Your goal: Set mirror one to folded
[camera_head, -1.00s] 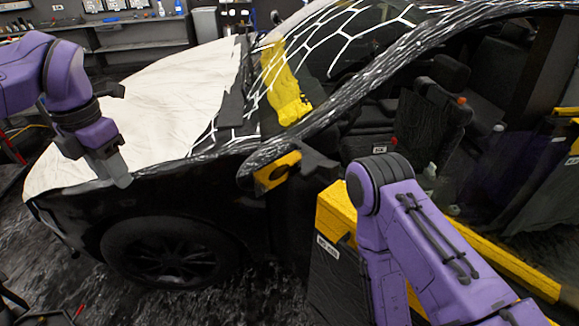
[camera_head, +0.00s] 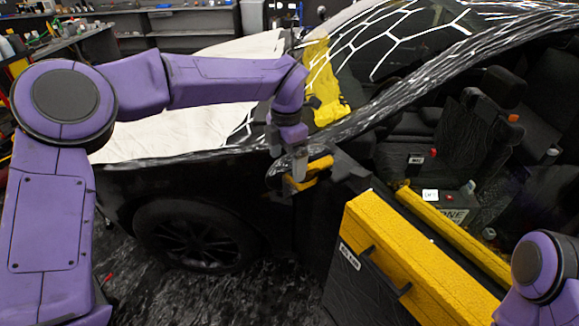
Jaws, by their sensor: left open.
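The side mirror (camera_head: 318,172) of the black car, dark with a yellow patch, sticks out from the front of the door opening. My left gripper (camera_head: 298,172) reaches in from the left and is at the mirror's left part, in front of it. Its jaws are open, but the fingers overlap the mirror, and whether they touch it cannot be told. My right arm shows only as a purple link at the lower right; its gripper is out of view.
A white cover (camera_head: 170,135) lies on the hood. A yellow cloth (camera_head: 326,85) lies on the windshield. Car seats (camera_head: 455,125) show inside at the right.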

